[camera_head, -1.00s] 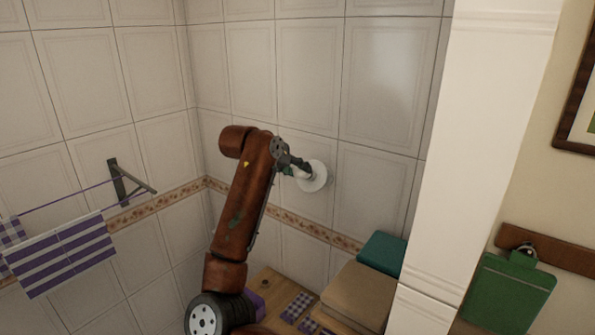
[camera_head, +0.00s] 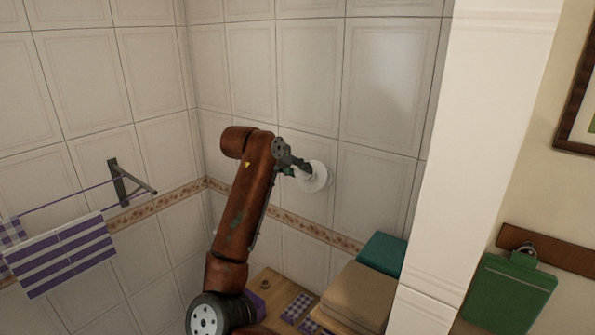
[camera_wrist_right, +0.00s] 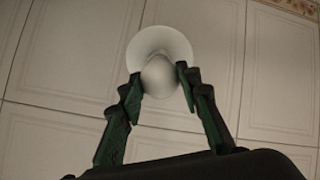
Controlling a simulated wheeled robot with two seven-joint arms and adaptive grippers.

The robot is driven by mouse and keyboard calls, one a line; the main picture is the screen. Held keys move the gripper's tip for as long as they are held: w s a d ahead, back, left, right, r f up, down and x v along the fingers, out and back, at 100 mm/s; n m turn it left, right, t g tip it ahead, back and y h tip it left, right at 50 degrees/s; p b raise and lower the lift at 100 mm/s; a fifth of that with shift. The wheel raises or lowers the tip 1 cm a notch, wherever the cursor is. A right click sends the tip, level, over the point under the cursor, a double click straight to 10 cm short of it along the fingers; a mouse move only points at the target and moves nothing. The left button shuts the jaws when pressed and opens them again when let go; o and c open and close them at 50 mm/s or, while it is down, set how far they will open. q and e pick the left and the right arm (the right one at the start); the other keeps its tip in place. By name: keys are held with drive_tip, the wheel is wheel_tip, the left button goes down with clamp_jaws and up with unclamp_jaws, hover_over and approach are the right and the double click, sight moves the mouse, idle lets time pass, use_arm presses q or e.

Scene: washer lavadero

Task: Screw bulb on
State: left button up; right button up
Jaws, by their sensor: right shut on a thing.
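The white bulb (camera_wrist_right: 159,78) is between the fingertips of my right gripper (camera_wrist_right: 160,82) in the right wrist view, and the gripper is shut on it. Behind the bulb is a round white lamp base (camera_wrist_right: 160,36) on the tiled wall. In the head view the lamp base (camera_head: 320,177) is on the wall, with my right gripper (camera_head: 300,170) right in front of it. The bulb lines up with the base's middle. I cannot tell how far it sits in the socket, as the bulb hides it. My left gripper is not in view.
A wooden surface (camera_head: 268,283) below holds folded beige (camera_head: 357,297) and teal (camera_head: 382,253) towels. A metal bracket (camera_head: 124,187) with a line and a striped cloth (camera_head: 62,256) is at the left. A white pillar (camera_head: 480,150) stands at the right.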

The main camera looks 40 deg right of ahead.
drive_tip(key=shift+d+f, duration=0.15)
drive_tip(key=shift+d, duration=0.05)
idle(0.7)
drive_tip(key=o, duration=0.7)
drive_tip(key=shift+c, duration=0.2)
drive_tip(key=c, duration=0.7)
drive_tip(key=o, duration=1.4)
drive_tip(key=shift+w, duration=0.1)
drive_tip(key=o, duration=0.5)
drive_tip(key=shift+c, duration=0.2)
